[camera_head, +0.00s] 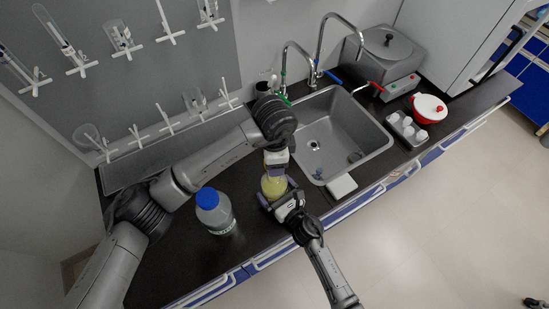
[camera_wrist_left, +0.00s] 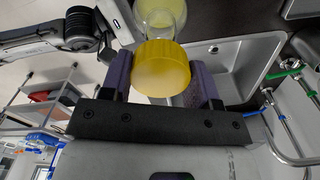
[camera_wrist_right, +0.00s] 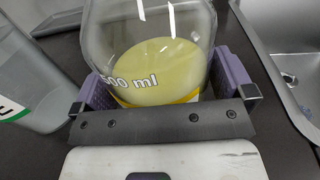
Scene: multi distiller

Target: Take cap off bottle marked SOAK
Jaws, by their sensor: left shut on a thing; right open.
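A clear glass bottle (camera_head: 273,187) with yellow liquid stands on the dark counter left of the sink. The right wrist view shows its side (camera_wrist_right: 150,65) with "500 ml" on it; I cannot read SOAK there. My left gripper (camera_head: 277,160) comes from above and is shut on a yellow cap, which the left wrist view shows between its fingers (camera_wrist_left: 162,68). The cap is at the bottle's top; I cannot tell whether it is seated or loose. My right gripper (camera_head: 281,199) is open at the bottle's lower body, one finger on each side.
A larger bottle with a blue cap (camera_head: 213,210) stands to the left on the counter. The sink (camera_head: 345,132) with tall taps is to the right. A red pot with a white lid (camera_head: 430,108) and a grey heated bath (camera_head: 385,62) stand further right. A rack wall is behind.

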